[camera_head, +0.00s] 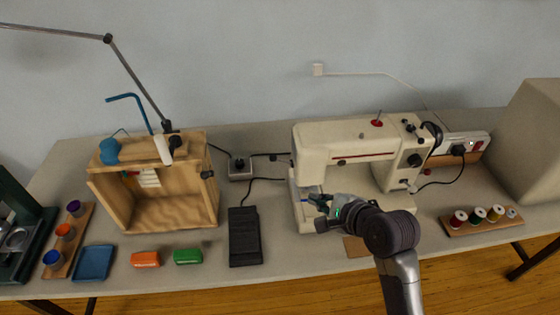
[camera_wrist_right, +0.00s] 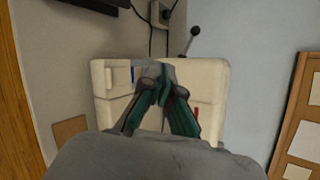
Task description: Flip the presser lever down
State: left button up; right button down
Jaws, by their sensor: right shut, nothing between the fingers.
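The cream sewing machine (camera_head: 345,137) stands upright on the table at centre right. In the right wrist view a thin lever with a dark round knob (camera_wrist_right: 194,32) sticks out past the machine's body (camera_wrist_right: 208,78); I take it for the presser lever. I cannot make it out surely in the head view. My right gripper (camera_head: 322,202) is at the machine's needle end, low and in front. In the wrist view its fingertips (camera_wrist_right: 160,72) are together and empty, apart from the knob in the picture. Contact with the machine cannot be told. My left gripper is not in view.
A black foot pedal (camera_head: 244,237) lies left of the machine, with cables and a socket box (camera_head: 240,168) behind. A wooden box (camera_head: 165,205) stands further left. Thread spools on a board (camera_head: 484,228) are at right. Table in front of the pedal is narrow.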

aim_at(276, 159)
jog(key=w+r+m, duration=0.1)
jog(key=r+m, duration=0.1)
jog(key=w+a+r+m+t+y, duration=0.1)
jog(key=w+r+m, duration=0.1)
jog(key=shift+w, duration=0.25)
jog(key=p+x, duration=0.1)
jog(key=x, duration=1.3)
jog(key=shift+w+r, duration=0.1)
jog(key=shift+r, duration=0.05)
jog(key=shift+d+p, duration=0.1)
jog(key=shift+p, duration=0.25)
